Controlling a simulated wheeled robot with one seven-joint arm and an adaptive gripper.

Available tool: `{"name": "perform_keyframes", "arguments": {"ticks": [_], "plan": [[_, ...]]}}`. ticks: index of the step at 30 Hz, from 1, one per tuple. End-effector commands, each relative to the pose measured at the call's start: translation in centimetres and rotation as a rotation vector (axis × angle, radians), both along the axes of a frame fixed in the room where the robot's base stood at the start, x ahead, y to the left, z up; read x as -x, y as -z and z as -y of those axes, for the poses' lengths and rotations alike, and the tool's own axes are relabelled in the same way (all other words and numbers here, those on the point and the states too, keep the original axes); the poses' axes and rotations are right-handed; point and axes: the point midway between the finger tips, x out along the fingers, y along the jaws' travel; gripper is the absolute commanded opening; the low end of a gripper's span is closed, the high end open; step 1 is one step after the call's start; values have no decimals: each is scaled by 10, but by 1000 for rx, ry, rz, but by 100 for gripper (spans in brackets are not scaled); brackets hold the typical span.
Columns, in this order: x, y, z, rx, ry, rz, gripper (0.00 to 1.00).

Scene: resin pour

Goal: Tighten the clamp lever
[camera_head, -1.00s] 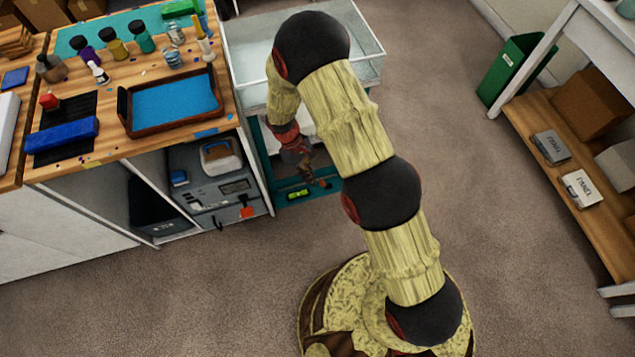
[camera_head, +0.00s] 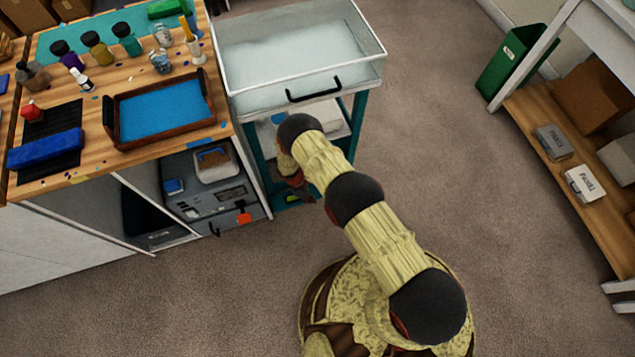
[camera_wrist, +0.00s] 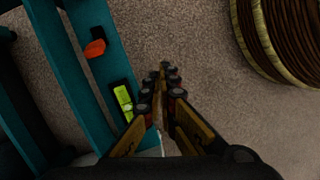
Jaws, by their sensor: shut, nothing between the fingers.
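In the wrist view an orange lever (camera_wrist: 95,48) with a dark mount sits on a teal frame bar (camera_wrist: 88,18); it looks like the clamp lever. A yellow-green spirit level (camera_wrist: 123,101) is on the same bar, nearer to me. My gripper (camera_wrist: 163,72) is shut and empty, to the right of the bar and level, over the carpet, apart from the lever. In the head view my arm's end is low at the front of the teal-legged cart (camera_head: 362,105), and the fingers are mostly hidden. I cannot make out the lever there.
The wooden workbench (camera_head: 90,172) with bottles and a blue tray stands left. An orange tag (camera_head: 243,218) hangs on a grey drawer unit.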

Motion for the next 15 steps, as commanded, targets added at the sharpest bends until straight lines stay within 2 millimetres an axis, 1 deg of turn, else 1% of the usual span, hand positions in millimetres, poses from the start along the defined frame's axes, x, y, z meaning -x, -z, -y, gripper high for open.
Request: {"name": "perform_keyframes", "arguments": {"ticks": [1, 3, 4, 5, 9, 15], "plan": [[-28, -5, -15, -32, -49, 40, 0], [-52, -8, -28, -65, -123, 72, 0], [-60, -9, -33, -78, -161, 83, 0], [-64, -9, -36, -86, -193, 87, 0], [-68, -8, -40, -107, -281, 84, 0], [-69, -8, -41, -108, -309, 79, 0]]}}
